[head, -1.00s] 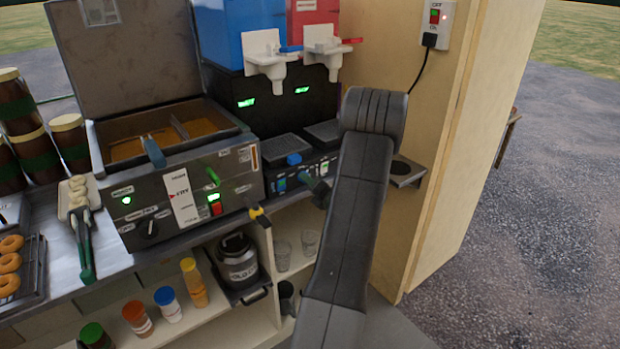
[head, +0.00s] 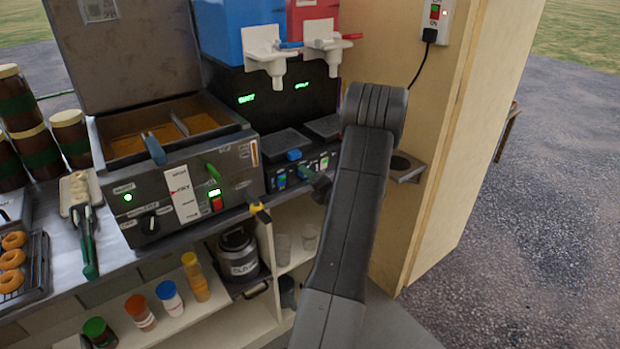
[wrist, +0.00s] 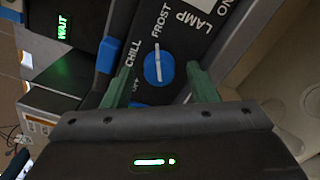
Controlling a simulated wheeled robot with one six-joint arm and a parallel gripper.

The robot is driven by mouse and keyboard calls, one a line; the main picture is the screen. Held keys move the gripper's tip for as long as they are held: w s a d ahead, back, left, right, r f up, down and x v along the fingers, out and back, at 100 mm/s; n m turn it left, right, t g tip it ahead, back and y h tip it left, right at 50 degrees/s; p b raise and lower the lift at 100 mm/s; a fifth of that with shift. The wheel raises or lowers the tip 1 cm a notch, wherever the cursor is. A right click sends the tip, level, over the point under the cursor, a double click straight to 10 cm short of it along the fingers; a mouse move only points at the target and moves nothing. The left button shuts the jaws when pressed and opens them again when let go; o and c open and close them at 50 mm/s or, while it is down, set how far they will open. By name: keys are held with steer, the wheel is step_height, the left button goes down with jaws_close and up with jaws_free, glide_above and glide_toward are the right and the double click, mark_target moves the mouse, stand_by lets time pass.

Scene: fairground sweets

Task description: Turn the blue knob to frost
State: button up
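The blue knob (wrist: 158,67) sits on a dark panel in the wrist view. Its white pointer line runs up the picture toward the word FROST, with CHILL and OFF lettered to its left. My gripper (wrist: 158,70) is open, with one green finger on each side of the knob and a visible gap on both sides. The fingers do not appear to touch it. In the head view my gripper is mostly hidden behind my arm, close to the front of the drinks machine (head: 270,118), and I cannot pick out the same knob there.
A green WAIT readout (wrist: 62,27) glows left of the knob in the wrist view. A fryer (head: 235,190) with a raised lid stands left of the machine. A wooden side wall (head: 430,180) rises on the right.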

steer(key=b+v, duration=0.1)
steer(key=v, duration=1.3)
steer(key=x, duration=1.4)
steer(key=shift+p, duration=0.45)
